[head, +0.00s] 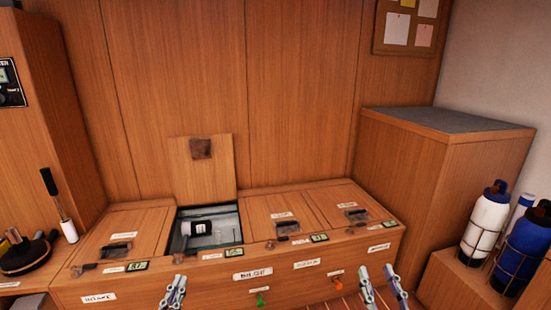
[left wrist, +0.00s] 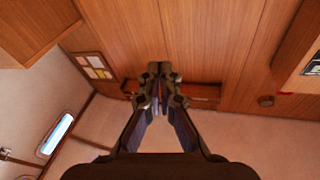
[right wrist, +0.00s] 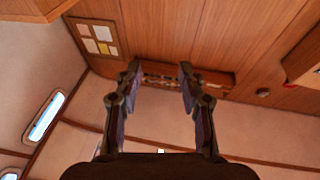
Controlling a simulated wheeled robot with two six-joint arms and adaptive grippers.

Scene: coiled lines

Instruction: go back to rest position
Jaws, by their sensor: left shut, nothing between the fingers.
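My left gripper (head: 173,291) is at the bottom of the head view, in front of the wooden bench, its fingers together and empty. The left wrist view shows its fingertips (left wrist: 160,72) meeting with nothing between them. My right gripper (head: 383,284) is at the bottom right of the head view, in front of the bench's right end. Its fingers stand apart. The right wrist view shows a clear gap between the fingertips (right wrist: 160,75), with nothing held. Both grippers are apart from the bench.
The wooden bench (head: 205,274) has several labelled lids. One lid (head: 187,165) stands up over an open compartment (head: 177,243) with a pale object (head: 200,227) inside. A white bottle (head: 484,225) and a blue bottle (head: 527,246) stand in wire holders at the right.

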